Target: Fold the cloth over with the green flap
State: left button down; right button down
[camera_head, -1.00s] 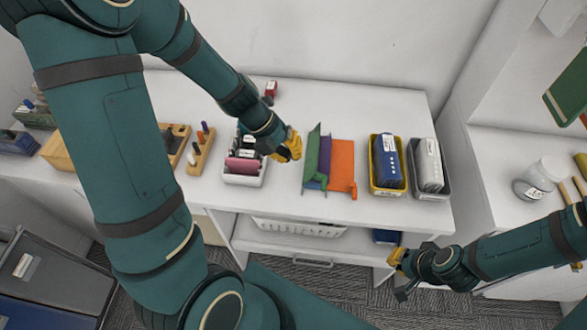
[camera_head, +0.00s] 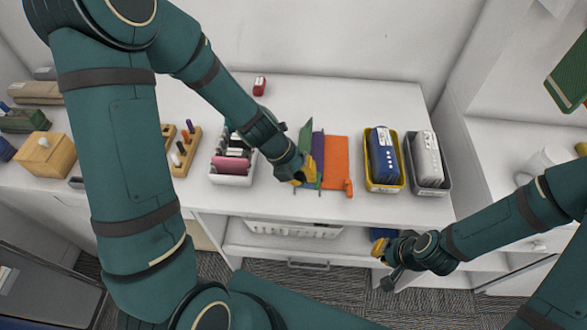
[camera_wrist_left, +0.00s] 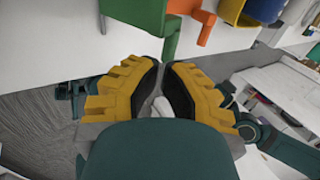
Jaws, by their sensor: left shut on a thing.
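The cloth lies on the white counter with a flat orange panel (camera_head: 336,158), a purple strip (camera_head: 318,147) left of it, and a raised green flap (camera_head: 306,135) at its left. My left gripper (camera_head: 305,172) is at the near end of the green flap and hides part of it and of the purple strip. In the left wrist view the fingertips (camera_wrist_left: 160,64) are close together at the green flap's end (camera_wrist_left: 171,42), shut on it. An orange tab (camera_wrist_left: 206,28) is beside it. My right gripper (camera_head: 378,249) is away from the cloth, in front of the counter; its jaw opening is unclear.
A yellow bin (camera_head: 397,184) and a grey bin (camera_head: 441,187) stand right of the cloth. A white bin (camera_head: 231,180) and a wooden block with pens (camera_head: 186,162) stand left. A small red object (camera_head: 259,86) lies behind. The counter behind the cloth is clear.

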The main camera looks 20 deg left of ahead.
pick_arm(q)
jog(key=shift+b+x, duration=0.4)
jog(key=shift+x, duration=0.95)
jog(key=shift+d+f, duration=0.4)
jog(key=shift+f, duration=0.1)
jog(key=shift+a+r+p, duration=0.25)
jog(key=shift+r+p, duration=0.2)
jog(key=shift+p, duration=0.2)
jog(key=p+v, duration=0.4)
jog(key=shift+w+d+r, duration=0.1)
jog(key=shift+d+r, duration=0.1)
jog(key=v, duration=0.9)
jog(key=shift+p, duration=0.35)
